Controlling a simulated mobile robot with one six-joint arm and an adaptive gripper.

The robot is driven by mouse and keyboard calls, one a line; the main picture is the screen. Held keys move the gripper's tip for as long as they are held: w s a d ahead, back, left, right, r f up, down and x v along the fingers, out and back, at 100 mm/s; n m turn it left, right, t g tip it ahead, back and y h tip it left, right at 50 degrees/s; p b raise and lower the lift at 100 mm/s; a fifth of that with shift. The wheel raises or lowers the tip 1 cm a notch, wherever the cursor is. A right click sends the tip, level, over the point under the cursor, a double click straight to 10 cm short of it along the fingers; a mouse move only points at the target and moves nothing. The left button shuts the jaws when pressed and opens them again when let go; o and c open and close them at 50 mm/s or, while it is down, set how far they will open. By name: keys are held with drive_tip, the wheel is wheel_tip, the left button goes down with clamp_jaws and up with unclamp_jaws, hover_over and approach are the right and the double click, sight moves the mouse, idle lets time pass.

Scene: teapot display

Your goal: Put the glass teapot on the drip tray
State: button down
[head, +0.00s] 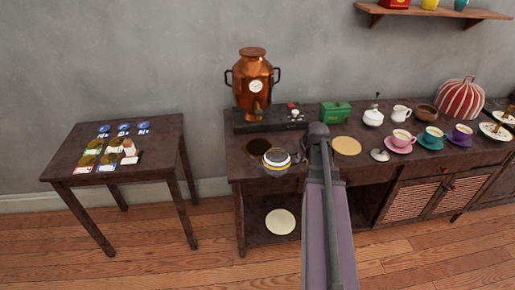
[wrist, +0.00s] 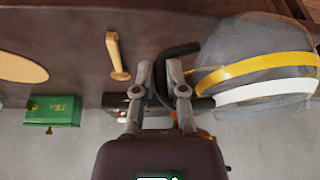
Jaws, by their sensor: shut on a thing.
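The glass teapot (head: 276,165) has a dark lid and a yellow and a white band. In the head view it is near the sideboard's front edge; whether it is lifted clear I cannot tell. In the wrist view the teapot (wrist: 255,85) fills the right side. My gripper (wrist: 168,75) is shut on its black handle (wrist: 180,50); in the head view my arm partly hides this grip. A dark round disc (head: 257,146) lies just left of and behind the teapot. A black slab (head: 278,122) carries the copper urn. I cannot tell which is the drip tray.
The copper urn (head: 253,82) stands behind the teapot. A green tea box (head: 335,112), a tan round mat (head: 347,146), a white pot (head: 373,118) and several cups are to the right. A side table (head: 165,135) with small items stands left, across a gap.

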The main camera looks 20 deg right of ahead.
drive_tip(key=shift+w, duration=0.15)
drive_tip(key=w, duration=1.4)
drive_tip(key=shift+d, duration=0.2)
drive_tip(key=shift+w, duration=0.35)
drive_tip(key=w, duration=0.3)
drive_tip(key=shift+w+d, duration=0.15)
drive_tip(key=shift+w, duration=0.1)
drive_tip(key=shift+s+f+b, duration=0.2)
drive_tip(key=shift+f+b, duration=0.35)
drive_tip(key=shift+f, duration=0.2)
drive_tip(key=shift+f+b, duration=0.2)
drive_tip(key=shift+b, duration=0.2)
drive_tip(key=c, duration=0.7)
unclamp_jaws()
drive_tip(key=shift+r, duration=0.1)
